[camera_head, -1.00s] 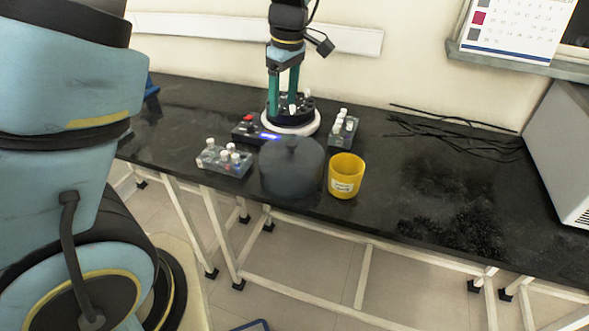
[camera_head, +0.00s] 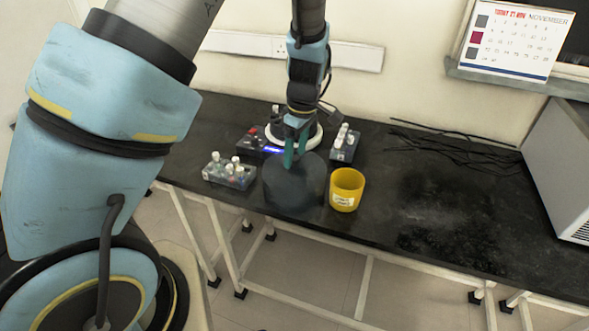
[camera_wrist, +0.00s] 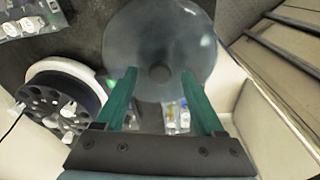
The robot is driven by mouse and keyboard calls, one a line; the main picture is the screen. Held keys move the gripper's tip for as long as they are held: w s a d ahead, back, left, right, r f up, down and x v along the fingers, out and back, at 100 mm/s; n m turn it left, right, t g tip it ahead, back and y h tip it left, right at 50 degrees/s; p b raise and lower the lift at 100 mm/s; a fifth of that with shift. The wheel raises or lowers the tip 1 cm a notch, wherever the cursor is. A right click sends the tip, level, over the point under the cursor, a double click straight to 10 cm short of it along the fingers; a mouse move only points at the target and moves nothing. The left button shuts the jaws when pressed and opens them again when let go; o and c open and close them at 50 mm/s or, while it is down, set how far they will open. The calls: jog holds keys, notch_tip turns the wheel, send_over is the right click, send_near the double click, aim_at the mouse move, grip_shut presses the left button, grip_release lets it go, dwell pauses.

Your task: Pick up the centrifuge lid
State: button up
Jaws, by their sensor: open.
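The centrifuge lid (camera_head: 293,188) is a dark grey translucent dome on the front part of the black bench in the head view. In the wrist view the lid (camera_wrist: 150,35) shows as a round disc with a small dark knob (camera_wrist: 160,73) at its middle. My gripper (camera_head: 294,155) is over the lid, its two green fingers pointing down. In the wrist view my gripper (camera_wrist: 160,92) is open, with one finger on each side of the knob. I cannot tell how far the fingertips are above the lid. The centrifuge base (camera_wrist: 62,98), with a black rotor, stands beside the lid.
A yellow cup (camera_head: 346,190) stands close to the right of the lid. A tube rack (camera_head: 229,171) is at its left, and another rack (camera_head: 345,143) is behind it. Black cables (camera_head: 450,145) lie at the back right.

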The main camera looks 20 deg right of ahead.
jog(key=shift+f, duration=0.5)
grip_shut()
dwell(1.1)
